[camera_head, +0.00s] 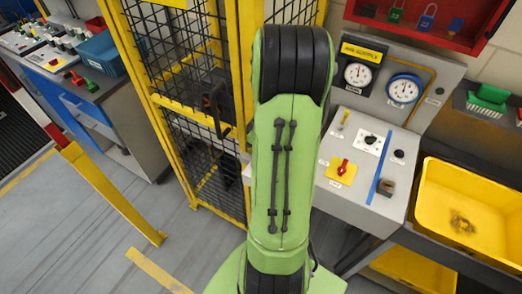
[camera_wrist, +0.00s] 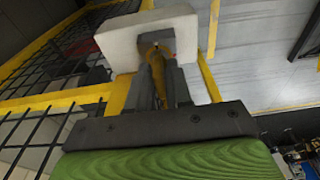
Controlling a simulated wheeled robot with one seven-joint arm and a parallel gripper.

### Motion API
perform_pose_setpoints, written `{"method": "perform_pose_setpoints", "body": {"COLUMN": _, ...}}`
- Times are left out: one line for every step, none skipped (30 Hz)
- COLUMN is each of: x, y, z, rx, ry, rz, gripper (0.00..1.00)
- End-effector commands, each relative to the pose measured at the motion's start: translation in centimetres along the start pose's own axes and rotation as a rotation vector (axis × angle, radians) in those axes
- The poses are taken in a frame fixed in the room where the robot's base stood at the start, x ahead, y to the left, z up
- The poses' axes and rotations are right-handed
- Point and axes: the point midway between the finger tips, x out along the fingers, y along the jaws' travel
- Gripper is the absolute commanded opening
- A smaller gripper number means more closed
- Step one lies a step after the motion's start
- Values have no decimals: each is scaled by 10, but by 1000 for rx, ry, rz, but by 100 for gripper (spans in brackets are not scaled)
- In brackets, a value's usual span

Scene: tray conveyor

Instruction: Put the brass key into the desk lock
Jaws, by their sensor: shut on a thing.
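In the wrist view my gripper (camera_wrist: 159,62) is shut on the brass key (camera_wrist: 151,49), of which a brass-coloured part shows between and just past the fingertips. The fingertips and key are at the recess of a pale block (camera_wrist: 112,42) beside a yellow post. I cannot tell how far the key sits in the block. In the head view my arm hides the gripper and key. The grey desk panel (camera_head: 338,197) stands right of my arm. A white plate with a dark round fitting (camera_head: 371,140) is on it, possibly the desk lock.
A yellow-framed mesh fence (camera_head: 172,60) stands left of and behind my arm. The desk also bears a red switch on a yellow plate (camera_head: 342,171) and gauges (camera_head: 404,90). A yellow bin (camera_head: 470,190) is at right, and a yellow barrier (camera_head: 108,193) at left. Floor shows between barrier and fence.

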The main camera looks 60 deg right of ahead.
Motion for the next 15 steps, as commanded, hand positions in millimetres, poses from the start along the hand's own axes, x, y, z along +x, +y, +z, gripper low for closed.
{"method": "perform_pose_setpoints", "body": {"x": -3, "y": 0, "z": -1, "rx": 0, "ry": 0, "rz": 0, "gripper": 0}}
{"method": "perform_pose_setpoints", "body": {"x": -4, "y": 0, "z": -1, "rx": 0, "ry": 0, "rz": 0, "gripper": 0}}
{"method": "perform_pose_setpoints", "body": {"x": -6, "y": 0, "z": -1, "rx": 0, "ry": 0, "rz": 0, "gripper": 0}}
{"method": "perform_pose_setpoints", "body": {"x": -7, "y": 0, "z": -1, "rx": 0, "ry": 0, "rz": 0, "gripper": 0}}
{"method": "perform_pose_setpoints", "body": {"x": -8, "y": 0, "z": -1, "rx": 0, "ry": 0, "rz": 0, "gripper": 0}}
{"method": "perform_pose_setpoints", "body": {"x": -9, "y": 0, "z": -1, "rx": 0, "ry": 1, "rz": 0, "gripper": 0}}
{"method": "perform_pose_setpoints", "body": {"x": -10, "y": 0, "z": -2, "rx": 0, "ry": 1, "rz": 0, "gripper": 0}}
{"method": "perform_pose_setpoints", "body": {"x": -11, "y": 0, "z": -2, "rx": 0, "ry": 1, "rz": 0, "gripper": 0}}
{"method": "perform_pose_setpoints", "body": {"x": -13, "y": 0, "z": -2, "rx": 0, "ry": 1, "rz": 0, "gripper": 0}}
{"method": "perform_pose_setpoints", "body": {"x": -14, "y": 0, "z": -2, "rx": 0, "ry": 1, "rz": 0, "gripper": 0}}
{"method": "perform_pose_setpoints", "body": {"x": -15, "y": 0, "z": -2, "rx": 0, "ry": 1, "rz": 0, "gripper": 0}}
{"method": "perform_pose_setpoints", "body": {"x": -16, "y": 0, "z": -2, "rx": 0, "ry": 1, "rz": 0, "gripper": 0}}
{"method": "perform_pose_setpoints", "body": {"x": -17, "y": 0, "z": -2, "rx": 0, "ry": 1, "rz": 0, "gripper": 0}}
{"method": "perform_pose_setpoints", "body": {"x": -18, "y": 0, "z": -2, "rx": 0, "ry": 1, "rz": 0, "gripper": 0}}
{"method": "perform_pose_setpoints", "body": {"x": -19, "y": 0, "z": -3, "rx": 0, "ry": 1, "rz": 0, "gripper": 0}}
